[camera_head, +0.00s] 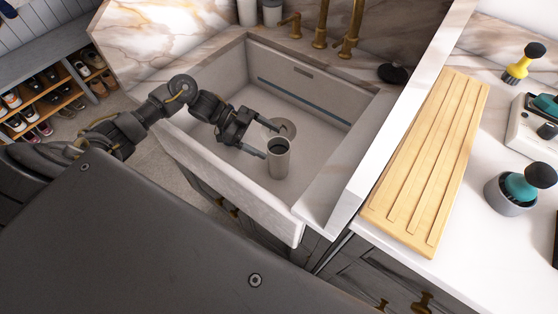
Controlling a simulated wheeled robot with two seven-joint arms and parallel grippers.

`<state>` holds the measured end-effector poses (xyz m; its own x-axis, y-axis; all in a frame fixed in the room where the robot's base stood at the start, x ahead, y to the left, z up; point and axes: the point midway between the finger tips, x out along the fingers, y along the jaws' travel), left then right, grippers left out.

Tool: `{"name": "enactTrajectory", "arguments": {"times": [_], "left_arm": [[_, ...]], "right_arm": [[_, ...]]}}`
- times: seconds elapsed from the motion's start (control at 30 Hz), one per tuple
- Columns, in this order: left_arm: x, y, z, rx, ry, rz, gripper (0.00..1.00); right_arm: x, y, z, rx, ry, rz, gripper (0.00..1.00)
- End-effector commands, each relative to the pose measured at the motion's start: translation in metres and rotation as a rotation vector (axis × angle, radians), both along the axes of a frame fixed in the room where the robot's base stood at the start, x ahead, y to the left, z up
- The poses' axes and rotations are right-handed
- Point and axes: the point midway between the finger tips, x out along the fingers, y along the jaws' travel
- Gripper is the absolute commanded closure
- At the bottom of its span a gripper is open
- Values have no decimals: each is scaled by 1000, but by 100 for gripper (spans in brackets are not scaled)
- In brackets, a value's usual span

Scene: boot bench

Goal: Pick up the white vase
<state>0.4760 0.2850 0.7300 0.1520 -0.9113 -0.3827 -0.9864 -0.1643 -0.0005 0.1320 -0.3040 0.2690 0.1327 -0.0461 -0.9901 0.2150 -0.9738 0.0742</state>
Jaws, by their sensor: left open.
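The white vase (279,164) looks like a pale grey-white cylinder with a dark open top. It stands upright in the pale sink (222,166), near its front right part. My left gripper (274,142) reaches in from the left and is open at the vase's rim. One finger is at the vase's left side and the other is just beyond its top. I cannot tell whether either finger touches the vase. My right gripper is not in view.
Brass taps (322,25) stand behind the sink. A shoe rack (45,90) is at the far left. The sink's back left floor looks clear.

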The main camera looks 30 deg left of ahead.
Motion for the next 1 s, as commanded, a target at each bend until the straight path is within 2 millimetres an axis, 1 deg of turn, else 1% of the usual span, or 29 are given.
{"name": "enactTrajectory", "arguments": {"times": [0.2, 0.3, 0.43, 0.63, 0.67, 1.0], "left_arm": [[1, -29, -10, -3, 2, -2, 14], [4, -40, -16, -2, 2, 0, 14], [5, -46, -19, -1, 1, -1, 14], [5, -46, -20, 0, 0, -1, 14], [5, -46, -20, 0, 0, -1, 17], [5, -46, -19, 0, 0, -1, 61]], "right_arm": [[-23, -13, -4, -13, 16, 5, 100], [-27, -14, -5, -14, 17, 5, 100], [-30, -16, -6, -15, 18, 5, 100], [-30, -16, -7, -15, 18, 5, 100], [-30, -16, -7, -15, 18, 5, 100], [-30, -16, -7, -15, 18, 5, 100]]}}
